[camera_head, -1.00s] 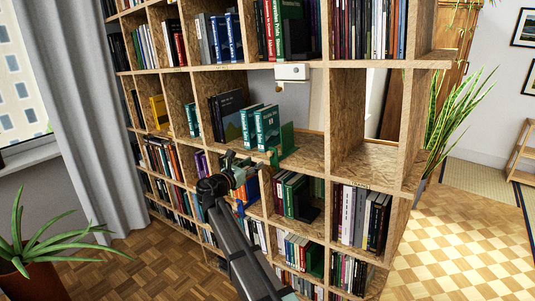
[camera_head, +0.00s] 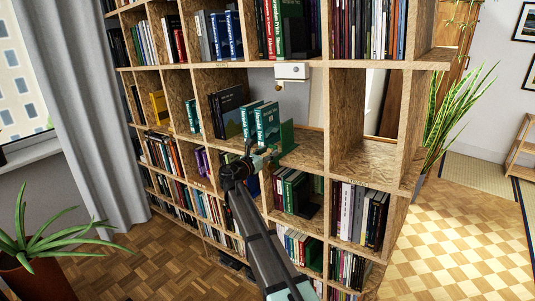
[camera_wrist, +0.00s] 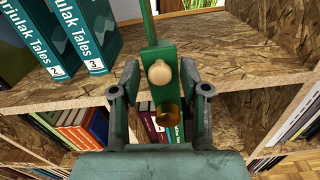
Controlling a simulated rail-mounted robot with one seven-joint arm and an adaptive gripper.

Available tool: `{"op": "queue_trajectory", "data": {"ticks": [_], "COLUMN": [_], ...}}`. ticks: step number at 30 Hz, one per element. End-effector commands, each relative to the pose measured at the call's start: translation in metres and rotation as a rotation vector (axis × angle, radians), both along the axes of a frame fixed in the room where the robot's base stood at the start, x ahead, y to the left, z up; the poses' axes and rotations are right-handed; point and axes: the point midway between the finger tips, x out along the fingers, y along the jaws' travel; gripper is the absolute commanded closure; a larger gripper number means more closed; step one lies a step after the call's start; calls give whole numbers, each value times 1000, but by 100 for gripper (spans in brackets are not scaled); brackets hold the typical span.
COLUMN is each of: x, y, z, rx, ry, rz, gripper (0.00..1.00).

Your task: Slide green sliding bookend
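The green sliding bookend (camera_head: 287,137) stands on a shelf in the middle of the bookwall, at the right of two teal books. In the wrist view its narrow green front (camera_wrist: 167,50) carries a round wooden knob, with a brass-coloured cylinder below. My gripper (camera_wrist: 160,75) is open, with one finger on each side of the bookend's front and knob. Gaps show between the fingers and the green front, and nothing is clamped. In the head view my gripper (camera_head: 266,157) is at the shelf's front edge, just below the bookend.
Teal books (camera_head: 266,124) numbered 2 and 3 stand left of the bookend; they also show in the wrist view (camera_wrist: 90,35). The shelf board (camera_head: 308,150) right of the bookend is bare. A wooden upright (camera_head: 346,115) bounds that space. A white box (camera_head: 292,71) hangs above.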

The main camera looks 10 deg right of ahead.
Motion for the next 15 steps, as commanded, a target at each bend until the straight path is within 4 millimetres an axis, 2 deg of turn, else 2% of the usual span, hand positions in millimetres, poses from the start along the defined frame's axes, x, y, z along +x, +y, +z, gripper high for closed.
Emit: {"op": "queue_trajectory", "data": {"ticks": [1,3,10,15], "x": [0,0,-3,-24], "y": [0,0,-2,-21], "z": [0,0,0,3], "rx": [0,0,0,-1], "ry": [0,0,0,1], "rz": [0,0,-1,-3], "gripper": [79,100,100,100]}}
